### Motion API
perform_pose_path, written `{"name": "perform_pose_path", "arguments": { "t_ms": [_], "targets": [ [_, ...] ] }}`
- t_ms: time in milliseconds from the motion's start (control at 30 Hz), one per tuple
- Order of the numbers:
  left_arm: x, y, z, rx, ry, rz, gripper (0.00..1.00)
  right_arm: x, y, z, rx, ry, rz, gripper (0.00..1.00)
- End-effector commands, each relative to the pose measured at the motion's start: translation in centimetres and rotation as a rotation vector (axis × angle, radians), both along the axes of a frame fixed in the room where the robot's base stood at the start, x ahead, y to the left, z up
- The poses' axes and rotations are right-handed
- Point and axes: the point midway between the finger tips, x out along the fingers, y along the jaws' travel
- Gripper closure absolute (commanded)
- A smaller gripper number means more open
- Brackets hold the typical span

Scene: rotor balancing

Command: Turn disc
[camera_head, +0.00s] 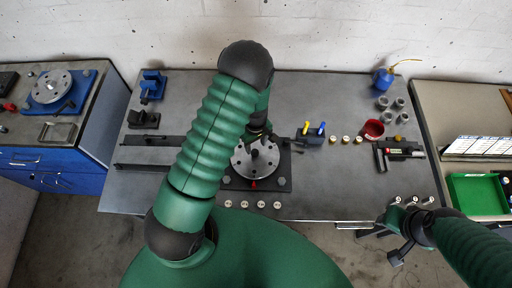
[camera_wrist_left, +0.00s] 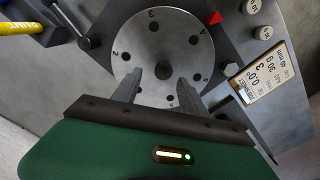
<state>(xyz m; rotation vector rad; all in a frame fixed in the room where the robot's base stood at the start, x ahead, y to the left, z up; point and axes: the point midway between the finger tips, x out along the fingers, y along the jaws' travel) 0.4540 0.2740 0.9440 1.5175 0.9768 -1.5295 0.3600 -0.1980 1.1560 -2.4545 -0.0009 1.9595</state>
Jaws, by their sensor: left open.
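The round metal disc (camera_head: 250,165) lies on a dark square base plate (camera_head: 235,184) in the middle of the bench. It also shows in the left wrist view (camera_wrist_left: 135,62), with numbered holes around its rim and a dark centre. A red pointer (camera_wrist_left: 215,18) stands beside the rim. My left gripper (camera_head: 262,131) is at the back edge of the disc, partly hidden by my arm. In the left wrist view my left gripper (camera_wrist_left: 158,92) is open, its two fingers over the disc with nothing between them. My right gripper (camera_head: 396,234) is at the bench's front right; its jaws are unclear.
Small weights (camera_head: 244,204) line the front. A red bowl (camera_head: 373,129) and blue oil can (camera_head: 384,78) stand farther right.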

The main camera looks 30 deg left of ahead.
Motion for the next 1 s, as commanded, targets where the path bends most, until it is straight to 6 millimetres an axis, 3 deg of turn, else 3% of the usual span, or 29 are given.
{"name": "perform_pose_path", "arguments": {
  "t_ms": [200,533,900,1000],
  "targets": [
    [-0.3,0.0,-3.4,-0.001,-0.002,0.001,0.50,0.0,0.0,0.8,0.000,0.000,0.000,0.64],
    [0.0,0.0,-4.2,0.000,-0.002,0.000,0.50,0.0,0.0,0.8,0.000,0.000,0.000,0.64],
    [0.0,0.0,-4.1,0.000,-0.004,0.000,0.98,0.0,0.0,0.8,0.000,0.000,0.000,0.64],
    [0.0,0.0,-4.0,0.000,-0.004,0.000,1.00,0.0,0.0,0.8,0.000,0.000,0.000,0.64]
  ]
}}
